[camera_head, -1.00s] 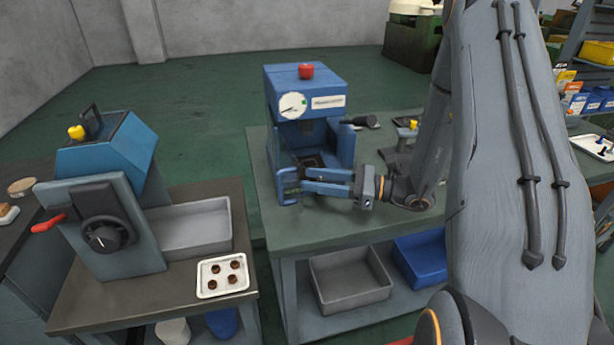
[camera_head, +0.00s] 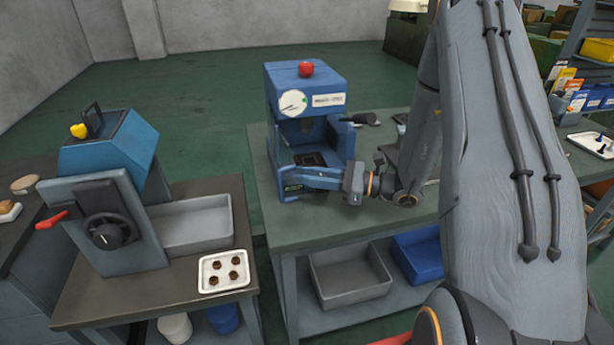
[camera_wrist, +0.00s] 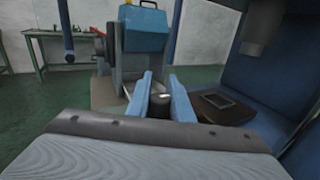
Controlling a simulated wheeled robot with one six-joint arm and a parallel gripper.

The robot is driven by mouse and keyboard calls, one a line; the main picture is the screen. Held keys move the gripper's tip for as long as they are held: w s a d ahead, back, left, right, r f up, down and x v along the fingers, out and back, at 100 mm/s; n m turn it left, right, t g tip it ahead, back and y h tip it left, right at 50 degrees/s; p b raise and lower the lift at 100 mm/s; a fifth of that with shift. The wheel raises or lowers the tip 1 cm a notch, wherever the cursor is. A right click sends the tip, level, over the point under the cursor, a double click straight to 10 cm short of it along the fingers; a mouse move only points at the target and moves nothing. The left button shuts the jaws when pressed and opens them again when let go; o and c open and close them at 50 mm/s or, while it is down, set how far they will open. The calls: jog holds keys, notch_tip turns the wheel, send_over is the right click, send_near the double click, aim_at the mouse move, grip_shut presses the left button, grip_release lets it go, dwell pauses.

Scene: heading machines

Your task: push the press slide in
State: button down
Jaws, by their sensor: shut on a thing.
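The blue press (camera_head: 306,84) stands on the green-topped table, with a red button on top and a round gauge on its front. Its slide, with a dark square plate (camera_head: 312,159), sits inside the open bay, close to the front of the press body. My gripper (camera_head: 296,178) reaches in from the right at the press front, low beside the slide. In the wrist view my two blue fingers (camera_wrist: 160,84) are closed around a dark upright handle (camera_wrist: 159,105). The dark plate also shows to the right of the fingers (camera_wrist: 222,107). My fingers partly hide the slide's front in the head view.
A second blue machine (camera_head: 107,150) with a dark knob and red lever stands on the left table. A white tray (camera_head: 223,286) holds several brown parts. Grey (camera_head: 350,285) and blue bins sit under the press table. Its front right top is clear.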

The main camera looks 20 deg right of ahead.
jog(key=w+b, duration=0.1)
jog(key=w, duration=0.3)
jog(key=shift+w+r, duration=0.1)
jog(key=shift+w, duration=0.05)
jog(key=c, duration=1.6)
grip_release()
jog(key=shift+w, duration=0.15)
jog(key=shift+o, duration=0.2)
jog(key=shift+d+b, duration=0.1)
jog(key=shift+b, duration=0.2)
jog(key=b+v, duration=0.2)
jog(key=v, duration=0.5)
jog(key=shift+s+d, duration=0.25)
jog(key=shift+d, duration=0.05)
